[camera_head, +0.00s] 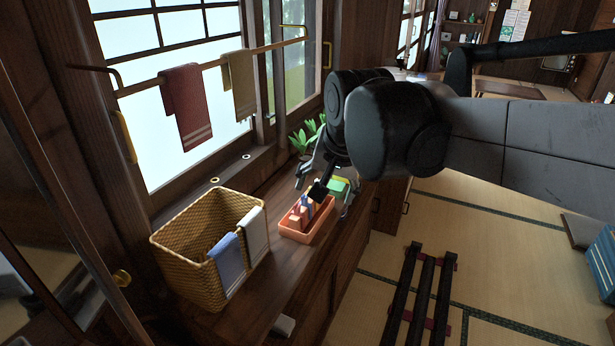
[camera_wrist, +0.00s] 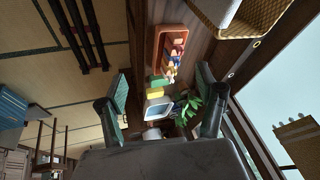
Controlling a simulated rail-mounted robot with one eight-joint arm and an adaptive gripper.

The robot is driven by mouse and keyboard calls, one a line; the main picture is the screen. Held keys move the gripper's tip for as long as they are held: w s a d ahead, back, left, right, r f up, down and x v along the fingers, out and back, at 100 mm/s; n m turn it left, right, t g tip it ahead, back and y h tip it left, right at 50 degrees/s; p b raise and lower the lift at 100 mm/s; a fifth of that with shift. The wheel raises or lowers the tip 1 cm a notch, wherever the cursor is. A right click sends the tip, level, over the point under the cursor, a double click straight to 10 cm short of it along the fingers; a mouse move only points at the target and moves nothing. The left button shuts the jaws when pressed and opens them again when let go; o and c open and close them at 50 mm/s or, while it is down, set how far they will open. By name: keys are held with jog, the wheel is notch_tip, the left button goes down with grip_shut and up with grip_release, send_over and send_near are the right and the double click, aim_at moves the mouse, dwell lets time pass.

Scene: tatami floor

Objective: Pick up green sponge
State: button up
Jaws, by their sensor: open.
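The green sponge (camera_head: 338,185) sits on the wooden counter just beyond the orange tray, partly hidden behind my gripper. In the wrist view a small green block (camera_wrist: 158,82) lies beside a yellow one (camera_wrist: 155,93), between my two fingers in the picture. I cannot tell whether green and yellow are one piece. My gripper (camera_head: 322,195) is open and empty, above the counter, with its fingers on either side of the sponge in the picture. Its spread fingers also show in the wrist view (camera_wrist: 163,76). I cannot tell its height over the sponge.
The orange tray (camera_head: 292,235) holds several small coloured items. A wicker basket (camera_head: 183,255) with cloths stands nearer on the counter (camera_head: 283,290). A green plant (camera_head: 303,140) stands near the window. A pale blue-white container (camera_wrist: 159,110) lies past the sponge. Towels (camera_head: 188,105) hang above.

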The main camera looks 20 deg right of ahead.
jog(key=w+d+r+m+g, duration=0.1)
jog(key=w+d+m, duration=0.15)
jog(key=w, duration=0.35)
jog(key=w+d+r+m+g, duration=0.1)
jog(key=w+d+m, duration=0.15)
jog(key=w, duration=0.25)
jog(key=m+g+p, duration=0.3)
jog(key=m, duration=1.2)
send_over(332, 184)
notch_tip(332, 184, down, 14)
jog(key=f, duration=0.8)
jog(key=shift+w+f, duration=0.2)
jog(key=shift+f, duration=0.15)
jog(key=shift+s+f+b, duration=0.15)
jog(key=shift+f+b, duration=0.05)
jog(key=shift+f, duration=1.1)
jog(key=shift+s+f+b, duration=0.1)
jog(key=shift+f+b, duration=0.1)
jog(key=shift+f, duration=1.1)
jog(key=shift+c, duration=0.3)
jog(key=c, duration=0.8)
